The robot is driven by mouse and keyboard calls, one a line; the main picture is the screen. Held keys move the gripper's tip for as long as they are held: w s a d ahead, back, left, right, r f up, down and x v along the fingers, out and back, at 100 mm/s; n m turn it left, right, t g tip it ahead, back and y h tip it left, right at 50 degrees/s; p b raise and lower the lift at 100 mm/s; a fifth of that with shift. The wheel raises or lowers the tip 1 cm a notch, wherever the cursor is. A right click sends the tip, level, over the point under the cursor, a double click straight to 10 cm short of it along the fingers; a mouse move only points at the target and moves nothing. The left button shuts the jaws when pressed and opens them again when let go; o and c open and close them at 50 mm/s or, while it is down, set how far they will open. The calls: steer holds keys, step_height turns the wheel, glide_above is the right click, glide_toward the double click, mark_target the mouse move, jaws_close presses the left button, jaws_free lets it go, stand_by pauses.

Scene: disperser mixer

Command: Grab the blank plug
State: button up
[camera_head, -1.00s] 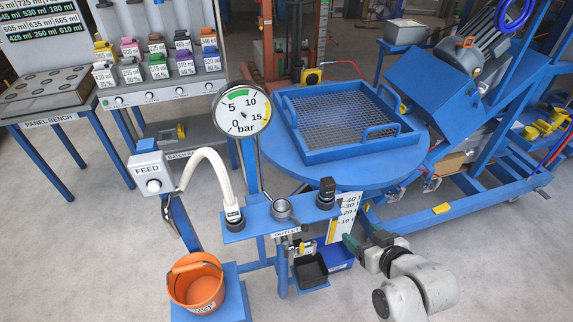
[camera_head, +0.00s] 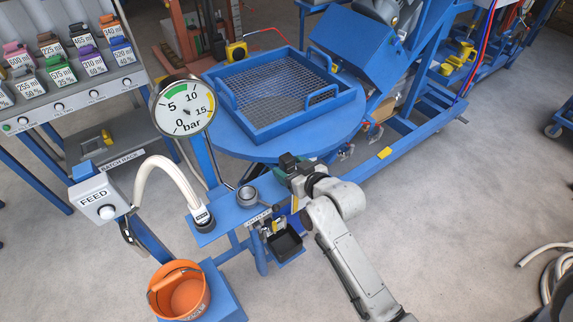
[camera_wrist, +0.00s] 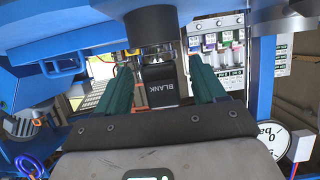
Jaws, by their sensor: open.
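The blank plug (camera_wrist: 162,85) is a black block with BLANK lettered on its face and a wider dark round part at its top in the wrist view. My gripper (camera_wrist: 157,66) is open, with one green finger on each side of the plug in that picture. I cannot tell whether either finger touches it. In the head view my gripper (camera_head: 288,167) is at the right end of the blue outlet bench (camera_head: 228,211). There the arm and fingers largely hide the plug.
A white hose (camera_head: 158,176) and a grey round outlet fitting (camera_head: 247,195) stand left of my gripper. The pressure gauge (camera_head: 184,105) rises behind the bench. A round blue table with a mesh tray (camera_head: 335,106) is close behind. An orange bucket (camera_head: 180,290) stands front left.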

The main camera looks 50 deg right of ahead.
steer(key=shift+x, duration=1.85)
steer(key=shift+f, duration=0.1)
steer(key=c, duration=1.2)
